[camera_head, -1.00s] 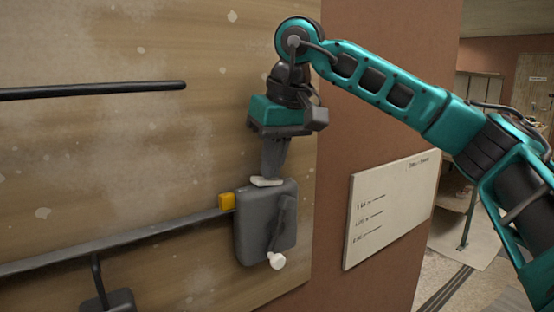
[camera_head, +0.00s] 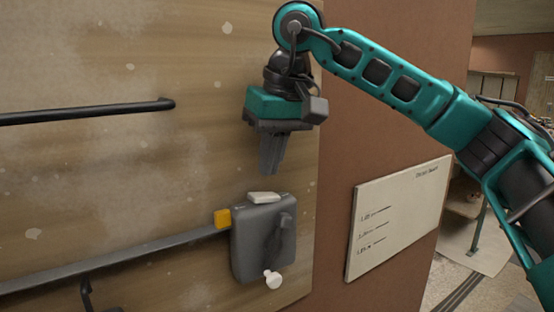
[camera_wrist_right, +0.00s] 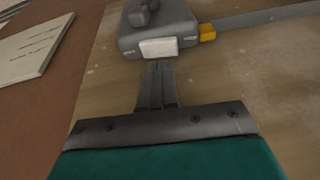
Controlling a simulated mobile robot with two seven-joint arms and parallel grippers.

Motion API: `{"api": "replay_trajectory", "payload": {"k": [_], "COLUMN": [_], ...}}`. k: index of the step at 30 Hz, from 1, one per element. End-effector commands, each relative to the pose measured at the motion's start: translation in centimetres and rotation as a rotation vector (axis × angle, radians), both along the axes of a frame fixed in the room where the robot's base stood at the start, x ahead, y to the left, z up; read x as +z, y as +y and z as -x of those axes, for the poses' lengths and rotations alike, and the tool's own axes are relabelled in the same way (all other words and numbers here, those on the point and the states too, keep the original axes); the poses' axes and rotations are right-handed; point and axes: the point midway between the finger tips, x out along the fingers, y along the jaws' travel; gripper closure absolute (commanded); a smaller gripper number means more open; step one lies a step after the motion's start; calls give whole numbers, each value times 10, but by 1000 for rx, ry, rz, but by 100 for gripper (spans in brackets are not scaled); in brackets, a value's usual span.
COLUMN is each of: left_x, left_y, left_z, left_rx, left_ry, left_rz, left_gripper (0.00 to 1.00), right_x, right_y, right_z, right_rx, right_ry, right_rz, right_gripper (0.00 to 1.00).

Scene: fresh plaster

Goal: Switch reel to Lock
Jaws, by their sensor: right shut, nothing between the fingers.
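In the right wrist view the fingers (camera_wrist_right: 156,66) end close below the switch. My left gripper is not in view.
A yellow block (camera_head: 222,218) sits beside the box where a grey strap or rail (camera_head: 120,262) runs left. A dark bar (camera_head: 90,112) crosses the upper left panel. A white sign board (camera_head: 400,215) hangs right on the reddish wall.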

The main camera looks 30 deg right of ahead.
Motion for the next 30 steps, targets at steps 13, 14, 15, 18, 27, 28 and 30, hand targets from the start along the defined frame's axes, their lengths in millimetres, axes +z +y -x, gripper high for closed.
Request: {"api": "replay_trajectory", "payload": {"k": [13,14,15,18,27,28,30], "left_x": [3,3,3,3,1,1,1], "left_y": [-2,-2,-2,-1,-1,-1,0], "left_z": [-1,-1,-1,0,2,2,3], "left_rx": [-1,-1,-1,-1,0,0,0], "left_ry": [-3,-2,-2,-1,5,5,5], "left_rz": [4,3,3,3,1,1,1], "left_gripper": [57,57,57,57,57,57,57], "right_x": [82,84,87,93,97,97,97], "right_y": [-22,-23,-25,-27,-29,-29,-29], "right_z": [24,25,26,28,29,29,29], "right_rx": [1,1,0,1,1,1,1], "right_ry": [-2,-2,-2,-1,1,1,1], "right_rz": [0,1,1,0,0,0,0], "right_gripper": [100,100,100,100,100,100,100]}}
